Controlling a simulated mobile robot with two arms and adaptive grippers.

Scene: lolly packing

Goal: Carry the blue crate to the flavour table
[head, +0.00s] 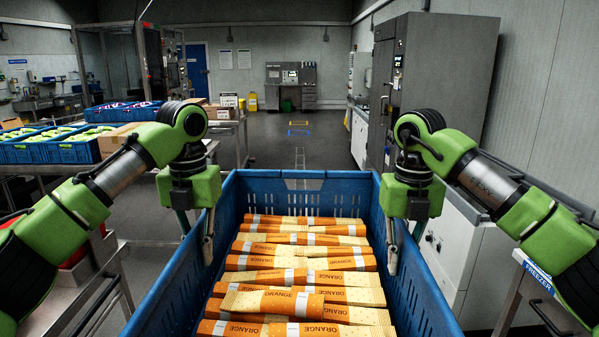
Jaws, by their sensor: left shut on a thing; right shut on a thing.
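The blue crate (301,182) is right in front of me in the head view, its near end cut off by the bottom edge. It holds several orange-and-cream packs (270,301) marked ORANGE, lying crosswise in layers. My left gripper (196,236) is shut on the crate's left wall, one finger inside and one outside. My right gripper (404,244) is shut on the crate's right wall, with a finger showing inside; its outer finger is partly hidden. I cannot tell which table is the flavour table.
At left, a table holds blue crates (70,151) of green-and-white packs and cardboard boxes (219,111). A metal frame table (75,307) stands close at left. A grey cabinet (432,85) and a bench labelled FREEZER (538,275) line the right. The floor ahead (290,152) is clear.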

